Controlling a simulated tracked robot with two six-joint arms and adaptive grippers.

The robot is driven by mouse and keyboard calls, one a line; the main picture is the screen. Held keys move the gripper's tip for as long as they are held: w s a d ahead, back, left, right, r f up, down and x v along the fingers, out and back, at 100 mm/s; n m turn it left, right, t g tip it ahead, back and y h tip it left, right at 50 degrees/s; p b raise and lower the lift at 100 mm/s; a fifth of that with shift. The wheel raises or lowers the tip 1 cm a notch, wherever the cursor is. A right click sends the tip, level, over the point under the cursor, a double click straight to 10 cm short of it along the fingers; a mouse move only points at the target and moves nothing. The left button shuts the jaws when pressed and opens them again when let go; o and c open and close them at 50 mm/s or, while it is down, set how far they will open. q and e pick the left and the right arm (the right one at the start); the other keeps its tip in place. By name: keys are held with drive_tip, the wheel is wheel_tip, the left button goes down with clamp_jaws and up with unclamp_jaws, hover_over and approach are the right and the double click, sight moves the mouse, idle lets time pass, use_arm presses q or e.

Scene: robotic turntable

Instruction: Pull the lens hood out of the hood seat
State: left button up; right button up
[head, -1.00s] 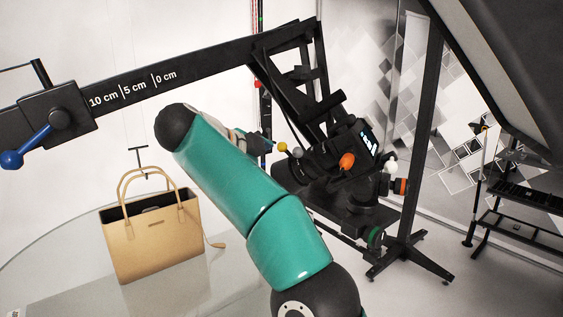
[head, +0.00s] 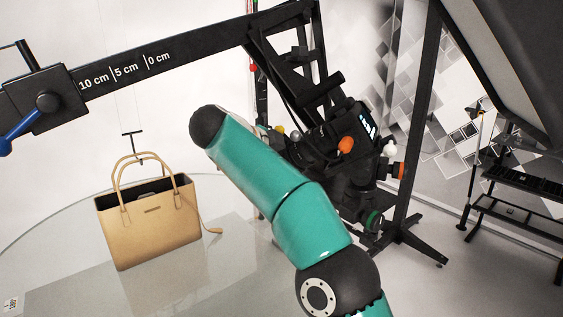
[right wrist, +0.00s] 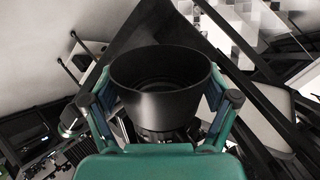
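The lens hood (right wrist: 160,102) shows in the right wrist view as a wide black cup with its round opening toward the camera. Below it a darker ringed barrel (right wrist: 165,136) is partly visible; whether the hood sits in its seat there cannot be made out. My right gripper (right wrist: 159,92) has one teal finger on each side of the hood, with bluish inner faces close to its wall. Whether they press on it is unclear. In the head view my right arm hides that gripper and the hood. My left gripper is not in view.
A tan handbag (head: 152,232) stands on a round glass turntable (head: 60,280). A black beam (head: 200,62) with centimetre marks crosses above. A black camera rig with coloured knobs (head: 345,146) is behind my arm. A dark panel (head: 500,60) overhangs at the upper right.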

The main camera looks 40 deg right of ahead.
drive_tip(key=c, duration=0.6)
drive_tip(key=shift+a+f, duration=0.1)
drive_tip(key=shift+f, duration=0.05)
drive_tip(key=shift+w+a+f, duration=0.4)
drive_tip(key=shift+w+f, duration=0.05)
drive_tip(key=shift+w, duration=0.2)
drive_tip(key=shift+w+a+f, duration=0.35)
drive_tip(key=shift+w+f, duration=0.1)
drive_tip(key=shift+w, duration=0.15)
